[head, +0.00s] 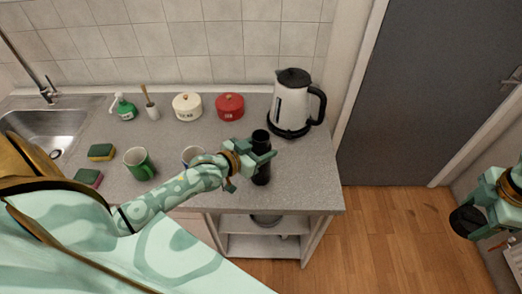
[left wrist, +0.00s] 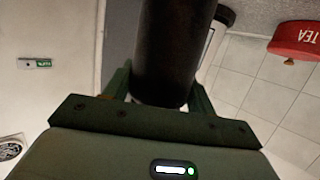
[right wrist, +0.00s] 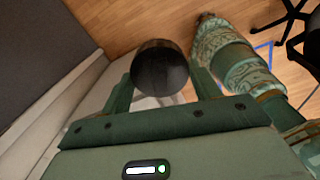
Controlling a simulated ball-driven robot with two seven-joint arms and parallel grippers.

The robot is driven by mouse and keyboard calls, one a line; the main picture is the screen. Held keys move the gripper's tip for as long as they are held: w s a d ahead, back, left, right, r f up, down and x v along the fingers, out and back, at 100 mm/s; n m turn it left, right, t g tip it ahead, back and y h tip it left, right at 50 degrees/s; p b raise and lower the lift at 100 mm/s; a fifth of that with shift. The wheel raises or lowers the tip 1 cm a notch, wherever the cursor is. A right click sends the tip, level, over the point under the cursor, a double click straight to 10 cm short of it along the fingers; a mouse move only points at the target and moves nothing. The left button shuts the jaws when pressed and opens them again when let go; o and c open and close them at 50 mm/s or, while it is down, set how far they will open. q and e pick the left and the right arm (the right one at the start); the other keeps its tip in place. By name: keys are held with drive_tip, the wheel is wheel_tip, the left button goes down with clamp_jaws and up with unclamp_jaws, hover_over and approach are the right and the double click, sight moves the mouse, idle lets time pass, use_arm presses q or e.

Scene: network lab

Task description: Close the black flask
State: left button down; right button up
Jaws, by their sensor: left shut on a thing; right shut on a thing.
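The black flask (head: 261,175) is upright near the front edge of the counter, right of the cups. My left gripper (head: 262,156) is shut around its middle, coming from the left. The flask also fills the top of the left wrist view (left wrist: 180,50). I cannot tell whether its base touches the counter. My right gripper (head: 480,205) is shut on a round black lid (head: 466,221), far right of the counter and over the floor. The lid shows as a dark disc between the fingers in the right wrist view (right wrist: 160,68).
A kettle (head: 291,105) stands behind the flask. A red tea pot (head: 230,107), a cream sugar pot (head: 187,107), a green mug (head: 138,163) and another cup (head: 193,155) are on the counter (head: 310,175). Open floor (head: 390,240) lies between the counter and my right gripper.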

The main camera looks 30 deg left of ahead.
use_arm(q)
drive_tip(key=shift+r, duration=1.15)
use_arm(e)
drive_tip(key=shift+r, duration=0.25)
drive_tip(key=shift+r+p, duration=0.9)
drive_tip(key=shift+p, duration=0.15)
drive_tip(key=shift+r, duration=0.1)
use_arm(q)
drive_tip(key=s+a+r, duration=0.6)
drive_tip(key=s+r, duration=0.4)
drive_tip(key=s, duration=0.2)
drive_tip(key=shift+s+r, duration=0.25)
drive_tip(key=shift+r, duration=0.1)
